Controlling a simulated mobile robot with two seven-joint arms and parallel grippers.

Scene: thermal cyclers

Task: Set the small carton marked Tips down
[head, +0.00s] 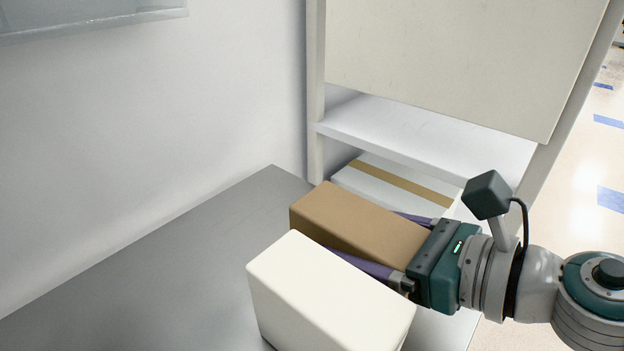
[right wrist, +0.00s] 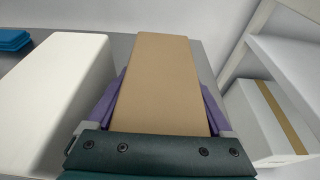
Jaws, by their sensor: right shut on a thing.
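A brown carton (head: 358,222) is held between the purple fingers of my right gripper (head: 388,243). In the right wrist view the carton (right wrist: 160,75) lies lengthwise between the fingers of the right gripper (right wrist: 160,108), which is shut on it. No Tips marking shows on the faces in view. The carton is over or on the grey table top (head: 170,265), beside a white box; its underside is hidden, so I cannot tell whether it touches the table. My left gripper is not in view.
The white box (head: 325,290) stands close on the near side of the carton. A shelf unit (head: 430,130) stands behind, with a white box with a brown stripe (head: 385,185) low in it. A blue object (right wrist: 14,40) lies at the far left.

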